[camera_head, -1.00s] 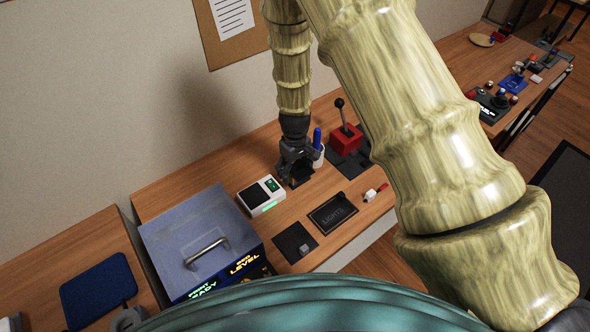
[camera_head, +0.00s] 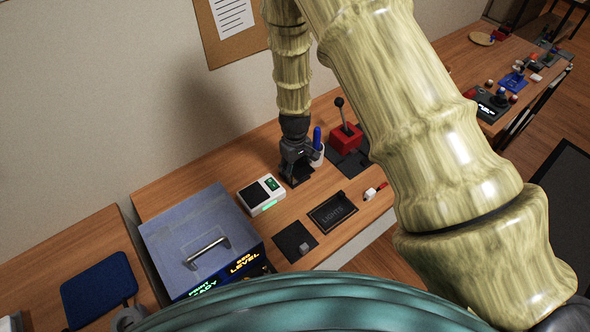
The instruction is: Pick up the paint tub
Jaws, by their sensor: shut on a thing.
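My gripper (camera_head: 296,172) points down at the back of the wooden desk, just left of the red lever box. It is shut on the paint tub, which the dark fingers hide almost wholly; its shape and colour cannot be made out. A dark square patch shows at and under the fingertips. I cannot tell whether the tub is clear of the desk.
A white cup with a blue stick (camera_head: 317,154) stands close against the gripper's right side. A red lever box (camera_head: 346,139) is to the right. A white device (camera_head: 261,195), a dark LIGHTS panel (camera_head: 332,211) and a grey-blue machine (camera_head: 200,240) lie nearer.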

